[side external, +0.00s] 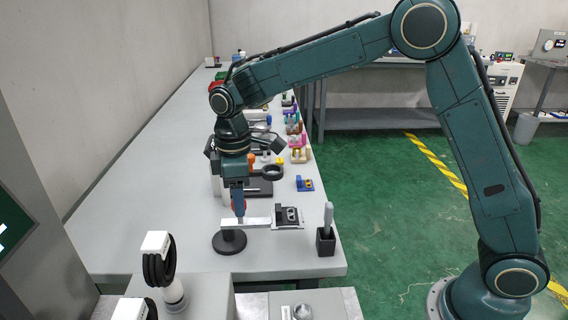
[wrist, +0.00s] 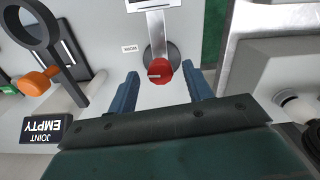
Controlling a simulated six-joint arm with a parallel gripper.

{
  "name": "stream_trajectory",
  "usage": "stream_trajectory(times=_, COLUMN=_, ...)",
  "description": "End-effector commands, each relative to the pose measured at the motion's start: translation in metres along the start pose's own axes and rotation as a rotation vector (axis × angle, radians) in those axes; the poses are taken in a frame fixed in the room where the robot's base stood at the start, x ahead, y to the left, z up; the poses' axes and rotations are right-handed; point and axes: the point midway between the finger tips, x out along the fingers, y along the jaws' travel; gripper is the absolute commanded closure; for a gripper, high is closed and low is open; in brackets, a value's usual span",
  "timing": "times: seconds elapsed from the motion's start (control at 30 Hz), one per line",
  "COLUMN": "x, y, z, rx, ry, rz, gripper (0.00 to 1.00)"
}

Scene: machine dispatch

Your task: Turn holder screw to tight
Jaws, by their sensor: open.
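The holder screw shows in the wrist view as a red round knob (wrist: 158,70) with a pale line on its face. It sits at the end of a silver bar (wrist: 157,30), over a dark round base (wrist: 174,54). In the side external view the bar (side external: 250,222) lies above the black round base (side external: 229,242). My gripper (wrist: 161,80) is open, with one blue finger on each side of the knob and a visible gap on both sides. In the side external view my gripper (side external: 238,212) points down at the knob and largely hides it.
A small black device (side external: 289,217) sits at the bar's right end. A black cup (side external: 326,241) with a grey handle stands near the table's right edge.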

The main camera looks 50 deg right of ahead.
Motion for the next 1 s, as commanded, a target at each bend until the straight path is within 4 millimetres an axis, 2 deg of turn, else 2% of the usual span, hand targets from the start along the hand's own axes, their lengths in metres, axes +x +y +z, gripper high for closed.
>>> stream_trajectory(times=0.4, x=0.0065, y=0.0, z=0.0, rx=0.0, ry=0.0, rz=0.0, gripper=0.5)
stream_trajectory(times=0.47, x=0.0065, y=0.0, z=0.0, rx=0.0, ry=0.0, rz=0.0, gripper=0.59)
stream_trajectory(times=0.63, x=0.0063, y=0.0, z=0.0, rx=0.0, ry=0.0, rz=0.0, gripper=0.93)
stream_trajectory(times=1.0, x=0.006, y=0.0, z=-0.0001, rx=0.032, ry=0.001, rz=0.0, gripper=0.94)
